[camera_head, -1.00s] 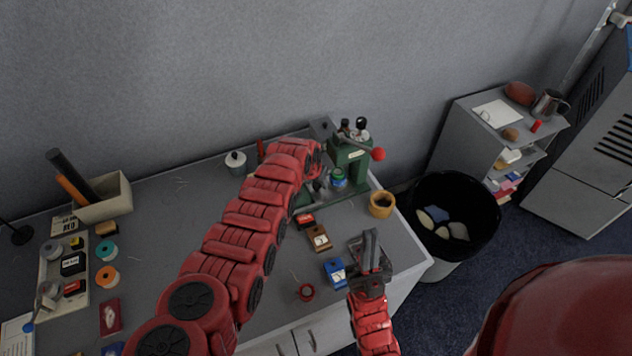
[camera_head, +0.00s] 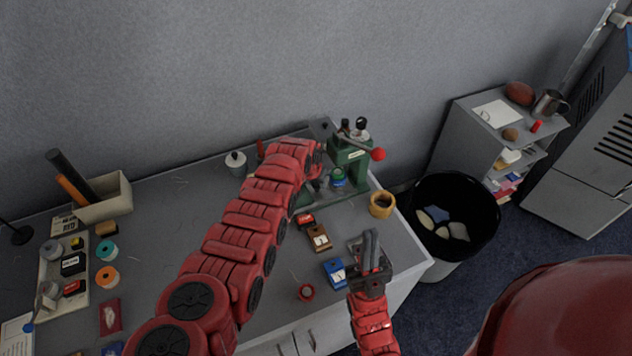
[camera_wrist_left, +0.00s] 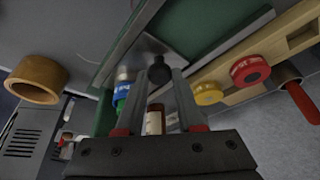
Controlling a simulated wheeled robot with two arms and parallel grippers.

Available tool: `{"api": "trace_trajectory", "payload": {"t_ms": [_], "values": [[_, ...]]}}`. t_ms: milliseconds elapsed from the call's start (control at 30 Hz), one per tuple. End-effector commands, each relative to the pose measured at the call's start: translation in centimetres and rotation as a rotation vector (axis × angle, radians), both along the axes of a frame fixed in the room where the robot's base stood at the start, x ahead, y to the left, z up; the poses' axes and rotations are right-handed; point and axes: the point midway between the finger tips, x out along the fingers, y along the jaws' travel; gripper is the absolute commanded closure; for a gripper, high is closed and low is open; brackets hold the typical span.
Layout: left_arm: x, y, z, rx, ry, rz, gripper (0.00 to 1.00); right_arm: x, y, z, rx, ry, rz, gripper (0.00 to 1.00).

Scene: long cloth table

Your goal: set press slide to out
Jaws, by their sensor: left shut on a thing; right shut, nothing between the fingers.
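The green press (camera_head: 352,158) stands at the back right of the table, with a red ball (camera_head: 378,154) on its lever. My left arm reaches to the press's left side, and its gripper (camera_head: 318,172) is partly hidden there. In the left wrist view the fingers (camera_wrist_left: 160,84) are shut on a small black knob (camera_wrist_left: 158,70) beside the green press body (camera_wrist_left: 190,28). My right gripper (camera_head: 371,246) is shut and empty above the table's front right corner.
A black bin (camera_head: 455,218) stands off the table's right edge. The table's middle left is mostly clear.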

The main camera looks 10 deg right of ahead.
Motion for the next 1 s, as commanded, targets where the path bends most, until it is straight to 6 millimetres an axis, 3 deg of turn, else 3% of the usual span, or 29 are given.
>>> {"api": "trace_trajectory", "payload": {"t_ms": [633, 833, 1000], "values": [[-0.1, 0.4, 0.1, 0.001, 0.003, 0.001, 1.0, 0.0, 0.0, 0.7, 0.0, 0.0, 0.0, 1.0], [-0.7, 3.1, 0.6, 0.004, 0.007, 0.002, 1.0, 0.0, 0.0, 4.5, 0.0, 0.0, 0.0, 1.0], [-1.1, 5.8, 0.2, 0.002, 0.002, 0.002, 1.0, 0.0, 0.0, 5.9, 0.0, 0.0, 0.0, 1.0]]}}
